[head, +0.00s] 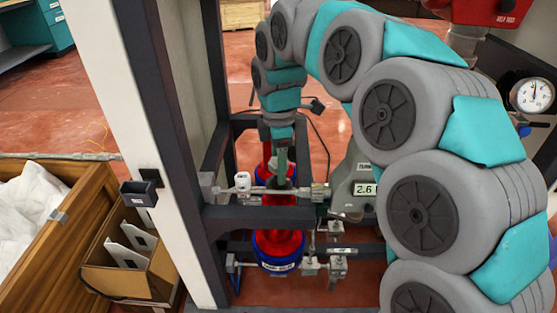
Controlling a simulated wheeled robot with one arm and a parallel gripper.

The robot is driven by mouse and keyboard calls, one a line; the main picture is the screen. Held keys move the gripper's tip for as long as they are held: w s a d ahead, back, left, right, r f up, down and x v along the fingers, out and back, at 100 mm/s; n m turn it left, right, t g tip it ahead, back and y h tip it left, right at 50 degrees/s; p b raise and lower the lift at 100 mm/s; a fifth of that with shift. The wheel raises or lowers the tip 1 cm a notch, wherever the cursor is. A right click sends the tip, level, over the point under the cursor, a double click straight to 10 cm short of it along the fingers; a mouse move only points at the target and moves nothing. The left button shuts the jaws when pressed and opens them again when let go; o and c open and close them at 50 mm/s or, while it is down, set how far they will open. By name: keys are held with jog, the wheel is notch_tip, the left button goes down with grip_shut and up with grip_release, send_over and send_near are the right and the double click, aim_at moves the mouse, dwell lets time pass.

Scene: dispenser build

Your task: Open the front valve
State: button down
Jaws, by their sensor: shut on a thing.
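My gripper (281,168) points down at the dark frame, with its narrow fingers close together. It is shut on a small part at the horizontal metal pipe line, which looks like the handle of the front valve (281,184). The fingers hide most of this part, so I cannot tell how far the handle is turned. The pipe runs left to a white-topped fitting (243,182) and right to a metal fitting (320,191). A red vessel with a blue band (278,252) sits just below the dark crossbar.
My arm fills the right side. A dark upright post (168,130) stands left of the gripper. More metal fittings (336,262) sit lower right of the vessel. A display reading 2.6 (365,189) and a round gauge (535,95) are at right. A cardboard box (130,280) stands at lower left.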

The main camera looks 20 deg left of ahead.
jog(key=shift+n, duration=1.3)
jog(key=shift+c, duration=1.3)
grip_release()
jog(key=shift+r, duration=3.55)
